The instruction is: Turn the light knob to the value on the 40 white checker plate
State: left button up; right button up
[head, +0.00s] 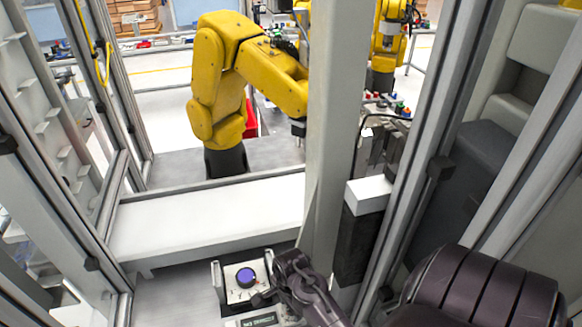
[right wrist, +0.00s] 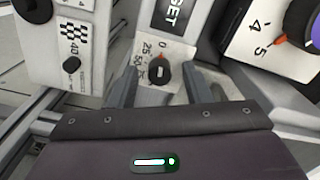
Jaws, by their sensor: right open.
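A small black knob (right wrist: 159,73) with a red mark sits on a white dial plate (right wrist: 150,98) printed 0, 25, 50 and more. A white checker plate (right wrist: 88,78) with a black-and-white checker patch and the number 40 is at the left of the right wrist view. My right gripper (right wrist: 160,88) is open, its two grey fingers on either side of the black knob with gaps visible; whether they touch it I cannot tell. In the head view my right gripper (head: 262,298) is low centre, beside the panel. My left gripper is not in view.
A purple knob (head: 246,277) on a white box (head: 236,294) stands just left of my right gripper. A small display (head: 262,320) is below it. A grey upright post (head: 334,130) rises behind. A yellow robot arm (head: 222,80) stands beyond the frame.

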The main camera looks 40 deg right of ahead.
jog(key=c, duration=0.7)
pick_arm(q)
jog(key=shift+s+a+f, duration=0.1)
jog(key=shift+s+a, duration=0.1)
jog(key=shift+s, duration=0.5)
pick_arm(e)
grip_shut()
